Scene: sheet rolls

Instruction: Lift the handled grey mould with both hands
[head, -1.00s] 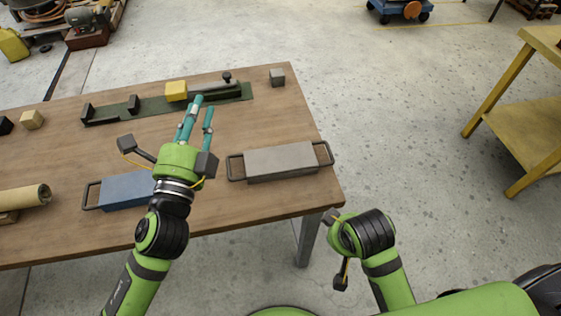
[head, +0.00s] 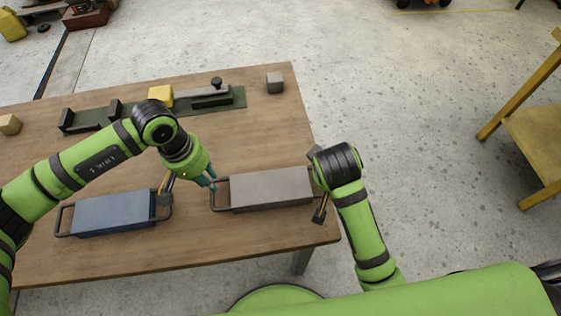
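The grey mould (head: 271,188) is a long block lying flat near the table's right end, with a dark bar handle at each end. Its left handle (head: 215,196) shows; the right one is mostly hidden by my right arm. My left gripper (head: 210,183) has its teal fingers pointing down at the left handle, close beside it. They look slightly apart, and I see nothing held; whether they touch the handle I cannot tell.
A blue handled mould (head: 113,213) lies to the left on the wooden table (head: 200,248). Behind are a green fixture (head: 239,96), a yellow block (head: 160,95) and a small grey cube (head: 275,82). A yellow bench (head: 535,140) stands right, across open floor.

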